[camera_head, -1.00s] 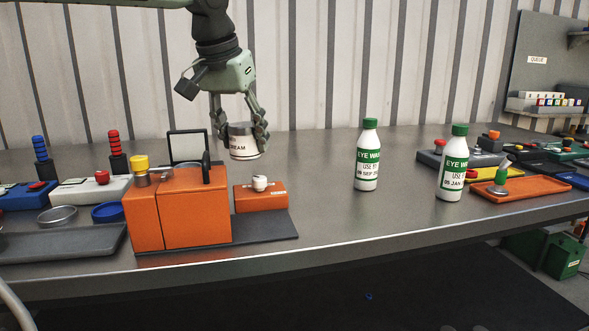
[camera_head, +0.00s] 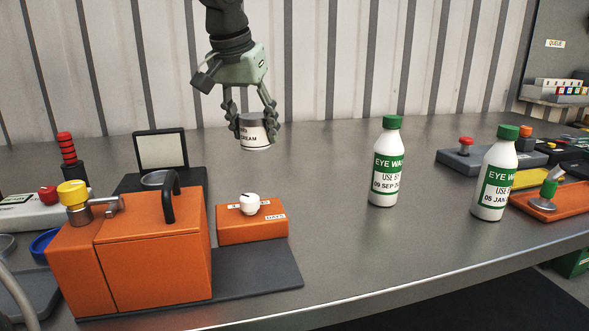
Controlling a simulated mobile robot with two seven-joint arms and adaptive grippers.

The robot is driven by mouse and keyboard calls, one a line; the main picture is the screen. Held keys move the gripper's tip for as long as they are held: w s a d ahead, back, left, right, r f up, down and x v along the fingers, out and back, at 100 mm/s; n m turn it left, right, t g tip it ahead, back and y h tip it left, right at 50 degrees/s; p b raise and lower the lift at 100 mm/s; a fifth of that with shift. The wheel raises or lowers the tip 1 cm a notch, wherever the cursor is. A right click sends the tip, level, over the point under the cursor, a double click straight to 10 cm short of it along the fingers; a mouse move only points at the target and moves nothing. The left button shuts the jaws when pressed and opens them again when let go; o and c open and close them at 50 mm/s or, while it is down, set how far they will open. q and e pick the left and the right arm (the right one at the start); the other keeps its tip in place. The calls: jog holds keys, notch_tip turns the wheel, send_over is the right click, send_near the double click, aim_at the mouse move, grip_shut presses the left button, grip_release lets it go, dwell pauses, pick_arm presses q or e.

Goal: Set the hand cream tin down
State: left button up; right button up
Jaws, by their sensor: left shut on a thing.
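The hand cream tin (camera_head: 254,134) is a short white tin with a grey lid and dark lettering, partly reading "CREAM". My left gripper (camera_head: 252,122) points down and is shut on its sides. The tin hangs upright above the grey bench (camera_head: 330,240), behind the small orange box, and appears clear of the surface. My right gripper is not in view.
A large orange box with a handle (camera_head: 155,250) and a small orange box with a white knob (camera_head: 252,226) stand at front left. Two eye wash bottles (camera_head: 384,168) (camera_head: 495,180) stand to the right. The bench between the small box and bottles is clear.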

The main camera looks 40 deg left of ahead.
pick_arm(q)
jog(key=w+d+f, duration=0.1)
jog(key=w, duration=0.1)
jog(key=w+d+f, duration=0.3)
jog(key=w+f, duration=0.1)
jog(key=w, duration=0.1)
jog(key=shift+d, duration=0.25)
notch_tip(320, 180, down, 4)
jog(key=shift+r, duration=0.25)
jog(key=shift+f, duration=0.2)
jog(key=shift+f, duration=0.15)
jog(key=o, duration=1.3)
jog(key=shift+c, duration=0.2)
